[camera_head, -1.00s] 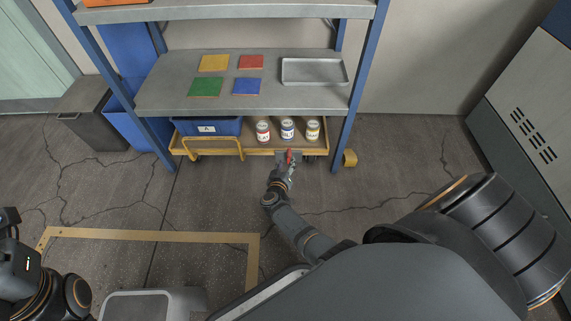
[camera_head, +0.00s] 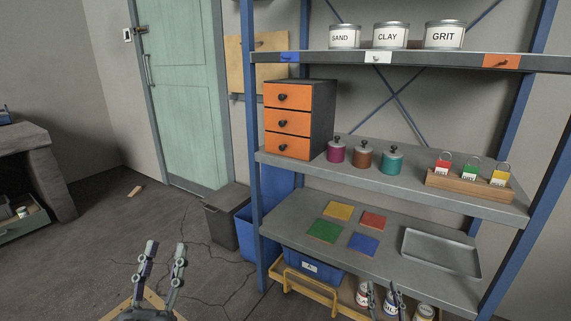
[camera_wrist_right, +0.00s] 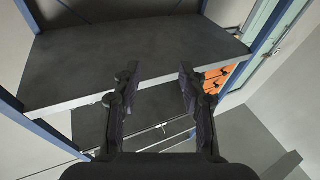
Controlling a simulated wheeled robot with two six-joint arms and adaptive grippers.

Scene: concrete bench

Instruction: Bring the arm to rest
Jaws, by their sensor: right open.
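My right gripper (camera_head: 383,290) is at the bottom of the head view, in front of the shelf rack and partly over the cans on the low cart. Its fingers are apart with nothing between them, as the right wrist view (camera_wrist_right: 158,75) also shows. My left gripper (camera_head: 166,248) points up at the lower left of the head view, over the floor. Its fingers are apart and nothing shows between them. Most of both arms is out of the head view.
The blue-framed rack carries a grey tray (camera_head: 441,253), coloured squares, orange drawers (camera_head: 287,121), several lidded pots and padlocks in a wooden holder (camera_head: 468,190). A yellow cart (camera_head: 293,285) with a blue bin (camera_head: 313,268) stands underneath. Open floor lies left.

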